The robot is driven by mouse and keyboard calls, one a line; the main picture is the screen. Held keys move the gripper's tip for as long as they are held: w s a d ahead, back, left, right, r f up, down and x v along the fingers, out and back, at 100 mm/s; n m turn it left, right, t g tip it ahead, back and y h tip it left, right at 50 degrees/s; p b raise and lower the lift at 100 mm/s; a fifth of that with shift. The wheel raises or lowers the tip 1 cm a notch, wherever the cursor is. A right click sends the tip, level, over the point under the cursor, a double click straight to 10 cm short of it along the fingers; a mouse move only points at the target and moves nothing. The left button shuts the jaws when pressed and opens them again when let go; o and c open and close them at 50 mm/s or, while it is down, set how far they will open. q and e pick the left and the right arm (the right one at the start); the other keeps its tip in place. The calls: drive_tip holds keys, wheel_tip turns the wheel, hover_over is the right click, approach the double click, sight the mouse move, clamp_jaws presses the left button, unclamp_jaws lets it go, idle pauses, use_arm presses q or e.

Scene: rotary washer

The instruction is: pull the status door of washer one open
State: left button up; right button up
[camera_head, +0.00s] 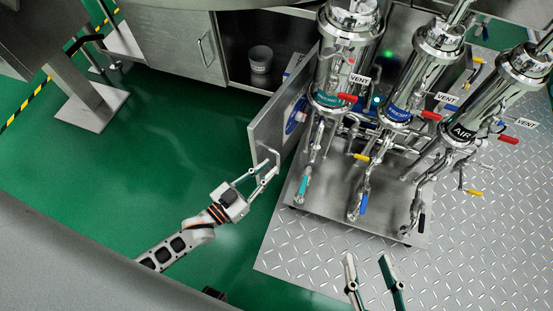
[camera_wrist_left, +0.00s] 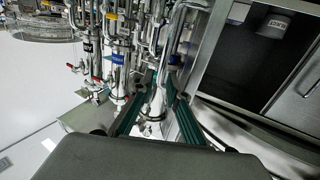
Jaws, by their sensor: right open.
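Washer one's status door (camera_head: 268,126) is a flat metal panel with a blue round mark on one face. It stands out at an angle at the left of the washer. Its bent handle (camera_head: 269,153) is near its lower right edge. My left gripper (camera_head: 269,169) is at this handle, with fingers partly apart. In the left wrist view the left gripper (camera_wrist_left: 160,82) has a gap between its fingertips in front of shiny pipes; whether they grip the handle is unclear. My right gripper (camera_head: 368,260) is open and empty over the metal floor plate.
Several chrome cylinders, one labelled AIR (camera_head: 462,130), stand on the washer base with coloured valve levers and pipes. An open cabinet (camera_head: 285,45) with a grey cup (camera_head: 260,60) is behind the door. Green floor (camera_head: 150,160) at left is clear.

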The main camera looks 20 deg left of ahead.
use_arm(q)
drive_tip(key=v, duration=0.6)
drive_tip(key=shift+s, duration=0.35)
drive_tip(key=shift+a, duration=0.1)
